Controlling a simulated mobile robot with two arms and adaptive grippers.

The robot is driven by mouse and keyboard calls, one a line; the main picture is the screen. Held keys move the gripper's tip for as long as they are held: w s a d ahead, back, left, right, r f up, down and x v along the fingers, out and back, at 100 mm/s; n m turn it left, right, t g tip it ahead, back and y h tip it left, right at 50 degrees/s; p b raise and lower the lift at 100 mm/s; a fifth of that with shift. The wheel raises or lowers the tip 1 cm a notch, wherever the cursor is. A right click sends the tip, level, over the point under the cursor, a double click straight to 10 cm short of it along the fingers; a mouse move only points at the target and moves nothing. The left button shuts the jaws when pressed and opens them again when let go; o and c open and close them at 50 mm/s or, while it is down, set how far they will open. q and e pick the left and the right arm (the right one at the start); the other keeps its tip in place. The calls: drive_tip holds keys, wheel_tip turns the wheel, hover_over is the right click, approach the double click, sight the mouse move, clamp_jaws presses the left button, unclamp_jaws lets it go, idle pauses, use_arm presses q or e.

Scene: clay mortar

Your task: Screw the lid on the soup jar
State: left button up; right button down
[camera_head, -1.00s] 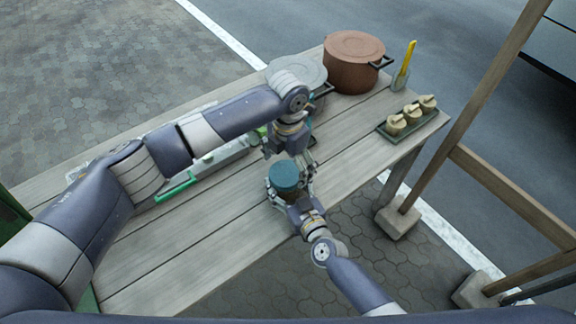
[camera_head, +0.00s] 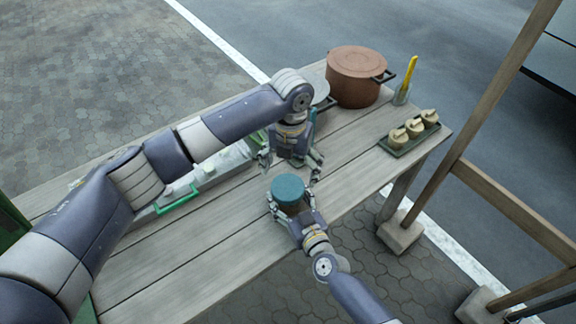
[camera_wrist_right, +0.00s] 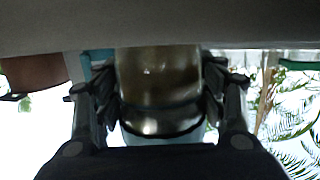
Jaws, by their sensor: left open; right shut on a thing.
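The soup jar (camera_wrist_right: 160,80) stands between the fingers of my right gripper, its glassy body filling the middle of the right wrist view. Its teal lid (camera_head: 288,187) sits on top of the jar in the head view and looks level; how tightly it sits I cannot tell. My right gripper (camera_head: 291,207) is shut on the jar from the near side; it also shows in the right wrist view (camera_wrist_right: 160,100). My left gripper (camera_head: 291,168) is open, fingers spread, just behind and above the lid, seemingly apart from it.
A brown pot (camera_head: 355,78) stands at the table's far end, partly beside a grey pot (camera_head: 318,80) behind my left arm. A cup with a yellow utensil (camera_head: 402,93) and a tray (camera_head: 399,151) of several small pots stand right. The wooden table (camera_head: 215,235) is clear in front.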

use_arm(q)
drive_tip(key=n, duration=0.5)
drive_tip(key=shift+r, duration=0.1)
drive_tip(key=n, duration=0.6)
drive_tip(key=shift+s+r+n, duration=0.1)
drive_tip(key=shift+r+n, duration=0.05)
drive_tip(key=shift+n, duration=0.15)
drive_tip(key=n, duration=0.6)
drive_tip(key=shift+r+n, duration=0.1)
drive_tip(key=shift+n, duration=0.2)
drive_tip(key=n, duration=0.4)
drive_tip(key=shift+r+n, duration=0.15)
drive_tip(key=shift+n, duration=0.25)
drive_tip(key=n, duration=0.5)
drive_tip(key=shift+r, duration=0.1)
drive_tip(key=n, duration=0.6)
drive_tip(key=shift+s+a+r+n, duration=0.1)
drive_tip(key=shift+a+r+n, duration=0.05)
drive_tip(key=shift+n, duration=0.15)
drive_tip(key=n, duration=0.6)
drive_tip(key=shift+r+n, duration=0.15)
drive_tip(key=shift+n, duration=0.15)
drive_tip(key=n, duration=0.5)
drive_tip(key=shift+a+n, duration=0.15)
drive_tip(key=shift+n, duration=0.25)
